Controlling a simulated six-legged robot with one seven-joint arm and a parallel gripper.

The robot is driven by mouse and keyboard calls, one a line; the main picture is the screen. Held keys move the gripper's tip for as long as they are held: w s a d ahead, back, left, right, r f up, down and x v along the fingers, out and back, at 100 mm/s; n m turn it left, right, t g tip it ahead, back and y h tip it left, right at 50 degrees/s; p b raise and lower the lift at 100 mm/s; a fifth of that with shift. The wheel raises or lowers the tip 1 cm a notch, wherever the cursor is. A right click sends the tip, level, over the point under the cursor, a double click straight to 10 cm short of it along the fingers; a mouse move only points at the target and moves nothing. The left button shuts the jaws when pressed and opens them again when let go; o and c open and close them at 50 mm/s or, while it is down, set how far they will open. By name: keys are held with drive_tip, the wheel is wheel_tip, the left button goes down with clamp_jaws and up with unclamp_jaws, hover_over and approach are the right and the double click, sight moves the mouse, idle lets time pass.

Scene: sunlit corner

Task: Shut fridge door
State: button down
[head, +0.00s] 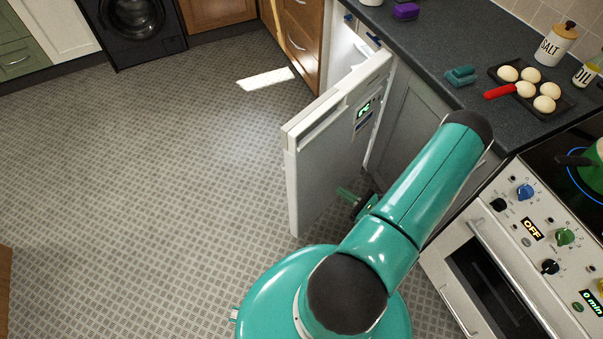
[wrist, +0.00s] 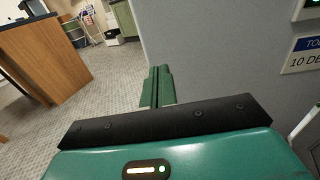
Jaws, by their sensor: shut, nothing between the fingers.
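The fridge door (head: 320,150) stands wide open in the head view, swung out from the lit fridge interior (head: 345,50) under the counter. Its outer grey face with a small green display is toward my arm. My gripper (head: 346,194) is low beside that outer face, partly hidden by my arm. In the wrist view the green fingers of my gripper (wrist: 158,75) are together and empty, and the grey door face (wrist: 220,60) fills the right side just beyond them. I cannot tell whether the fingers touch the door.
The oven (head: 500,260) with knobs stands at the right, close to my arm. Wooden drawers (head: 298,40) stand beyond the fridge. The patterned floor (head: 150,170) at the left is clear.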

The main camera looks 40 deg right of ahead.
approach(305, 167)
drive_tip(key=shift+m+h, duration=0.3)
drive_tip(key=w, duration=0.3)
drive_tip(key=w+a, duration=0.1)
drive_tip(key=w, duration=0.2)
drive_tip(key=shift+w+a, duration=0.2)
drive_tip(key=shift+w, duration=0.1)
drive_tip(key=shift+w, duration=0.1)
